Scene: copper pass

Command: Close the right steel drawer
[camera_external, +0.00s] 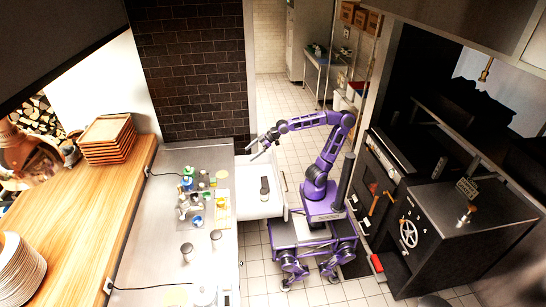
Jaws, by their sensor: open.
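The steel drawer (256,208) is pulled out from the right side of the steel counter and shows as a pale open box, with its front facing my base. A small dark object (264,186) lies inside it. My gripper (254,150) is open, with its fingers pointing left, above the far end of the drawer. It looks empty. Whether it touches the drawer cannot be told from this view.
The steel counter (183,262) holds several bottles and small containers. A wooden counter (75,258) with stacked trays (107,139) and plates (18,272) stands at the left. A dark oven unit (458,222) stands at the right. Tiled floor (285,108) is clear behind my arm.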

